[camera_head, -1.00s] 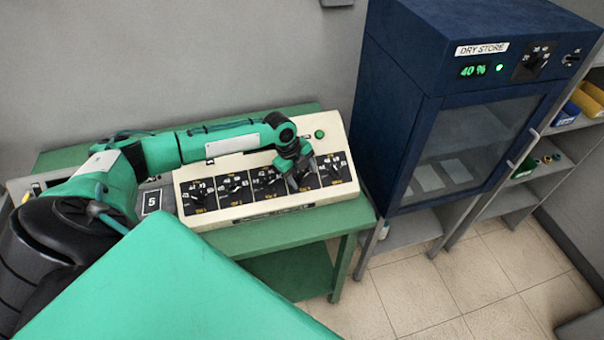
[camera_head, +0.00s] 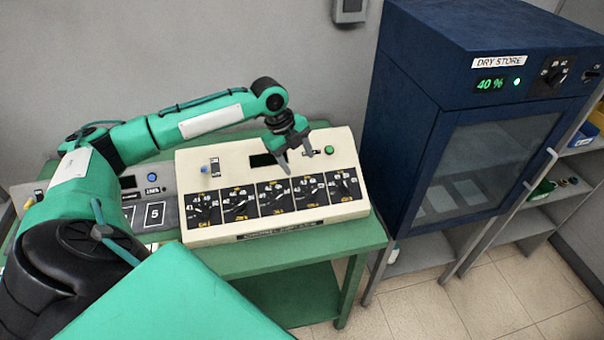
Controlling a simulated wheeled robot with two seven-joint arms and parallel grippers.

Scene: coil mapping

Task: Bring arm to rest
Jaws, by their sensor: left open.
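My left arm comes in from the left, bent at the elbow, with its forearm reaching over a cream control box. My left gripper (camera_head: 297,160) is open and empty, pointing down above the upper right part of the control box (camera_head: 215,170). It appears apart from the panel. The box has a row of several black dials along its front, a toggle switch at upper left, a dark display and a green button (camera_head: 329,150) just right of the gripper. My right gripper is not in view.
A grey unit (camera_head: 165,175) with a card marked 5 stands left of the box. Both sit on a green table (camera_head: 290,249). A blue DRY STORE cabinet (camera_head: 415,110) reading 40 % stands close on the right. Grey shelving is beyond it.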

